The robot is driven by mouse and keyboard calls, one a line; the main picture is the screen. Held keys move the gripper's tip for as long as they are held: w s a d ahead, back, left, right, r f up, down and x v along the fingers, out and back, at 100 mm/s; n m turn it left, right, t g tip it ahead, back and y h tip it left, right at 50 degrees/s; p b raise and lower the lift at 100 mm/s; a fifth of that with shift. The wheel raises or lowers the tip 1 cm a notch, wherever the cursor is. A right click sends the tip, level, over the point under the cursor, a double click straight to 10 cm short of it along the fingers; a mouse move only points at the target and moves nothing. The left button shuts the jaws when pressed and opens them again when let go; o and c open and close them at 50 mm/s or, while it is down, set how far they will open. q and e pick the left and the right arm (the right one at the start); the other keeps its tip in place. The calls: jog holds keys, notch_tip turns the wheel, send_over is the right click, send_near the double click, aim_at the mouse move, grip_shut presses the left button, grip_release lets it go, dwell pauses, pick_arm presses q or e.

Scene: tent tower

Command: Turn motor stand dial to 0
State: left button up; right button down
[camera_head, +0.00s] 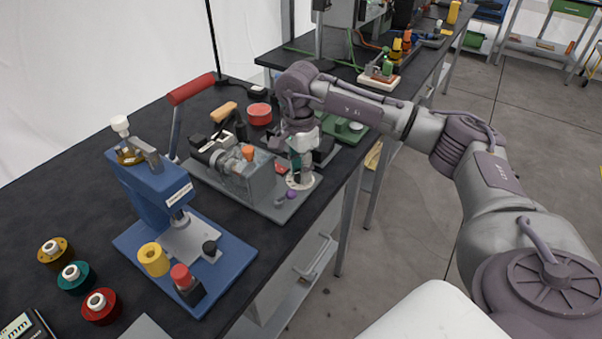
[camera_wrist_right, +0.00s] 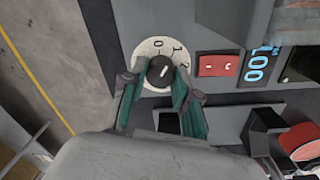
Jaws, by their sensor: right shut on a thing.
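The motor stand (camera_head: 247,180) is a grey machine on a flat base in the middle of the bench. Its round white dial disc (camera_wrist_right: 145,50) carries black marks, with a 0 near the top in the right wrist view; part of the disc also shows in the head view (camera_head: 300,182). The black knob (camera_wrist_right: 159,71) has a white pointer line tilted up and right; I cannot tell its exact setting. My right gripper (camera_wrist_right: 157,85) is shut on the knob, its teal-padded fingers on either side. In the head view the right gripper (camera_head: 300,160) hides most of the dial. My left gripper is not in view.
A red switch (camera_wrist_right: 219,66) and a display with blue digits (camera_wrist_right: 257,65) sit beside the dial. A blue press (camera_head: 150,190) with a red-handled lever stands nearer on the bench. Several coloured spools (camera_head: 101,306) stand at the lower left. Open floor lies to the right.

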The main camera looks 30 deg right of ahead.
aim_at(298, 171)
jog(key=n+b, duration=0.1)
jog(key=n, duration=0.2)
jog(key=shift+w+n, duration=0.1)
jog(key=shift+n, duration=0.2)
jog(key=shift+n+b, duration=0.55)
jog(key=shift+n, duration=0.95)
jog(key=c, duration=0.9)
grip_release()
jog(key=shift+a, duration=0.1)
jog(key=shift+o, duration=0.2)
notch_tip(298, 171, up, 12)
jog(key=shift+w, duration=0.15)
jog(key=shift+a, duration=0.1)
